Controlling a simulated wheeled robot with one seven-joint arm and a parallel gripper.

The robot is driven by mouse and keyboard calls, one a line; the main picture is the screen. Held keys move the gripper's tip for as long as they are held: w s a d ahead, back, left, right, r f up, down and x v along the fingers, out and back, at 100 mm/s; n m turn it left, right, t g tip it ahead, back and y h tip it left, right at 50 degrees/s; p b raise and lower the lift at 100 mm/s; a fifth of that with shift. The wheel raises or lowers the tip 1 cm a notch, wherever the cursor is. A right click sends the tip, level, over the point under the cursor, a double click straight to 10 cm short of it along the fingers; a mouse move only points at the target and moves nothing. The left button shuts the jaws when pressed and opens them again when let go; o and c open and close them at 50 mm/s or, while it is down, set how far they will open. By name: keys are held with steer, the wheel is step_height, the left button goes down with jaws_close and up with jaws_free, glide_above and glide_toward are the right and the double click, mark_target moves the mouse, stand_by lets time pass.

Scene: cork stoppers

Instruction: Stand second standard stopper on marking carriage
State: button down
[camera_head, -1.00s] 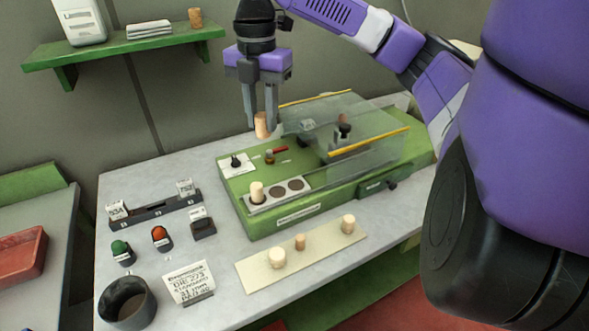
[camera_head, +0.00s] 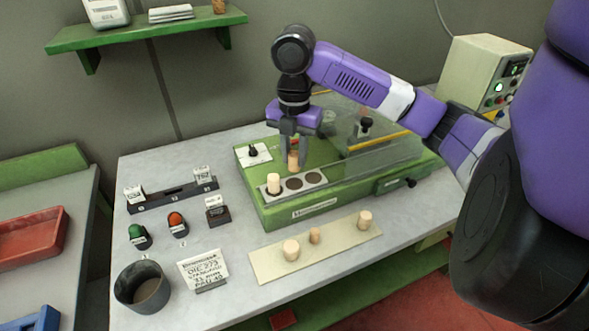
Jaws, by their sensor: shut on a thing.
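My gripper (camera_head: 292,158) is shut on a cork stopper (camera_head: 293,162), held upright above the marking carriage. The marking carriage is a pale strip (camera_head: 315,180) with round dark seats on the front of the green machine (camera_head: 300,209). A pale stopper (camera_head: 274,183) stands in its left seat. The middle and right seats look empty. The held stopper is just above or behind the middle seat; I cannot tell whether its lower end touches anything. A cream mat (camera_head: 337,250) in front carries a wide stopper (camera_head: 291,250), a small one (camera_head: 314,235) and another (camera_head: 365,219).
A clear guard (camera_head: 380,140) with yellow edges stands right of my gripper. A control box (camera_head: 490,72) stands back right.

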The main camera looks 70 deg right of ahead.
mark_target(294, 170)
steer(key=shift+f, duration=2.55)
steer(key=shift+f, duration=0.15)
steer(key=c, duration=1.1)
jaws_free()
steer(key=shift+c, duration=0.2)
step_height(294, 170, up, 12)
steer(key=shift+r, duration=0.2)
